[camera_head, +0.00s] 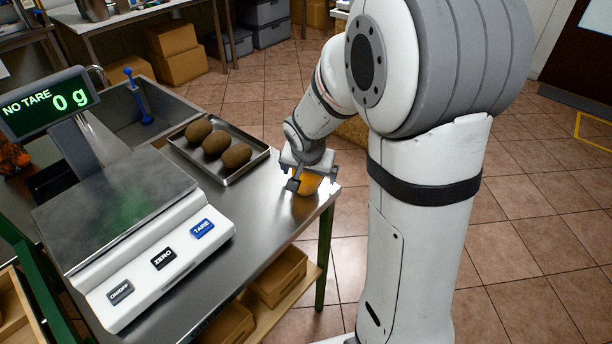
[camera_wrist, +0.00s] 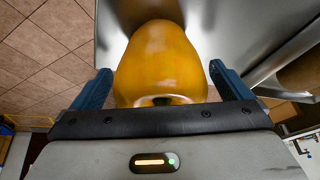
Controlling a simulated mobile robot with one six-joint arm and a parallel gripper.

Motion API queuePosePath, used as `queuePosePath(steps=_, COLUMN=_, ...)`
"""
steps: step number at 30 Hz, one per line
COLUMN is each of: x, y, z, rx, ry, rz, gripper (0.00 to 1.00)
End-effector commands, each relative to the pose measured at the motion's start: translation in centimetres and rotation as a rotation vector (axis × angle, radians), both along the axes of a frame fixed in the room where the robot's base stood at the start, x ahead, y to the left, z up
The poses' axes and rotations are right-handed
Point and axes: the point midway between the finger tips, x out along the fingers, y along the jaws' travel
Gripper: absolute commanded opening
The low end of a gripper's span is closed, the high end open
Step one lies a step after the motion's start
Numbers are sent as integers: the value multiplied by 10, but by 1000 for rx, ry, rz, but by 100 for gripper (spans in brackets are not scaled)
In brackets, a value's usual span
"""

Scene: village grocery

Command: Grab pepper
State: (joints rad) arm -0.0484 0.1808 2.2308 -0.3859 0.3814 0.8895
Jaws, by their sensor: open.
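A yellow-orange pepper (camera_wrist: 160,62) sits at the corner of the metal table. In the wrist view its end with a dark stem spot faces my gripper (camera_wrist: 160,90). The two blue-grey fingers stand open on either side of the pepper, with a small gap showing at each side. In the head view my gripper (camera_head: 305,186) is over the table corner, and the pepper (camera_head: 309,182) is partly hidden behind the fingers.
A metal tray (camera_head: 262,153) with 3 brown oval items lies close by. A scale (camera_head: 75,262) reading 0 g stands at the left. A sink (camera_head: 172,108) is behind it. The table edge is right beside the pepper, with tiled floor beyond.

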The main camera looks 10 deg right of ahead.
Motion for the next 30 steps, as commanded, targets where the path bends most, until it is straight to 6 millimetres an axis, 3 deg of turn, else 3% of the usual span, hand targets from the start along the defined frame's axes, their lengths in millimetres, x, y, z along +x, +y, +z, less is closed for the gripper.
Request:
queuePosePath(steps=9, x=2, y=-1, z=-4, rx=0, ry=-1, rz=0, gripper=97)
queuePosePath(steps=27, x=2, y=-2, z=-4, rx=0, ry=-1, rz=-2, gripper=48)
queuePosePath(steps=30, x=2, y=-2, z=-4, rx=0, ry=-1, rz=-2, gripper=48)
